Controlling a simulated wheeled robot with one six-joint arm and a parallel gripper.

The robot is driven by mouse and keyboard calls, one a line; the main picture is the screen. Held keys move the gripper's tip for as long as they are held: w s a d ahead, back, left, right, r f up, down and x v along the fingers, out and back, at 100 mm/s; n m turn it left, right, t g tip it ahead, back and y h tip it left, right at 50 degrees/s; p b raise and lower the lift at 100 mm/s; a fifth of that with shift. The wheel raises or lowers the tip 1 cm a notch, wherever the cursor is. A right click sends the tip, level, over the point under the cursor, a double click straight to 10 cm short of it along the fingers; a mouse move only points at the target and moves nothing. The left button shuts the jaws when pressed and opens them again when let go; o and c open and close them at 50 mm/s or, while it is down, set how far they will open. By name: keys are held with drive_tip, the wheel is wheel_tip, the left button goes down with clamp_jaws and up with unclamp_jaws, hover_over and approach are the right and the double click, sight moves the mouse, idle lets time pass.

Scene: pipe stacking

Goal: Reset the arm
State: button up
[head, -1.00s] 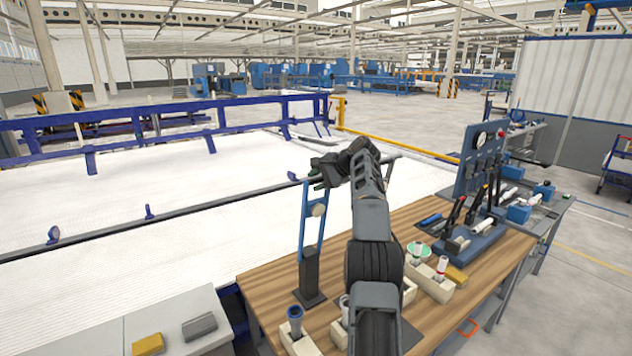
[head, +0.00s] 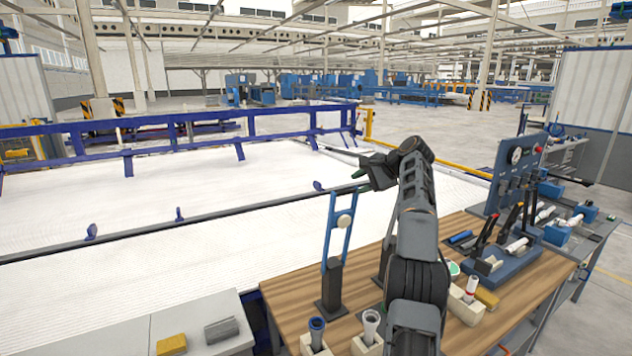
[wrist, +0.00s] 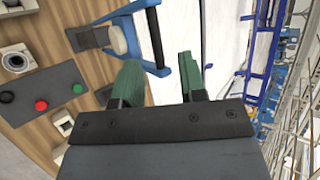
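My arm is raised over the wooden workbench (head: 290,305), with its upper part bent to the left. My gripper (head: 364,181) is in the air to the upper right of the blue upright stand (head: 330,230) in the head view. The blue frame of the stand (wrist: 158,40) lies ahead of the fingers there. In the head view the fingers are small and partly dark against the gripper body.
Pipe pieces in pale blocks, one blue-topped (head: 316,328) and one white (head: 371,322), stand at the bench front. A gauge panel (head: 515,165) stands at right. A button box (wrist: 45,95) shows in the wrist view. The white conveyor bed (head: 130,260) is at left.

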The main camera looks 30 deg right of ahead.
drive_tip(key=shift+a, duration=0.1)
drive_tip(key=s+a+f+n+g+h+b, duration=0.1)
drive_tip(key=s+a+n+g, duration=0.15)
drive_tip(key=a, duration=0.75)
drive_tip(key=s+a+f+n+g+h+b, duration=0.1)
drive_tip(key=s+a+f+n, duration=0.15)
drive_tip(key=a, duration=0.75)
drive_tip(key=s+a+f+n+h+b, duration=0.1)
drive_tip(key=s+a+f+n, duration=0.4)
drive_tip(key=s+f, duration=0.4)
drive_tip(key=s+a+f+n+h+b, duration=0.1)
drive_tip(key=s+a+f+n, duration=0.4)
drive_tip(key=s, duration=0.9)
wheel_tip(320, 180, down, 4)
drive_tip(key=shift+s+a+r+n+g+h, duration=0.1)
drive_tip(key=shift+s+a+n+g+h, duration=0.1)
drive_tip(key=shift+a+n+g+h, duration=0.6)
drive_tip(key=shift+a+m+t, duration=0.2)
drive_tip(key=shift+m+t, duration=0.15)
drive_tip(key=shift+m, duration=0.15)
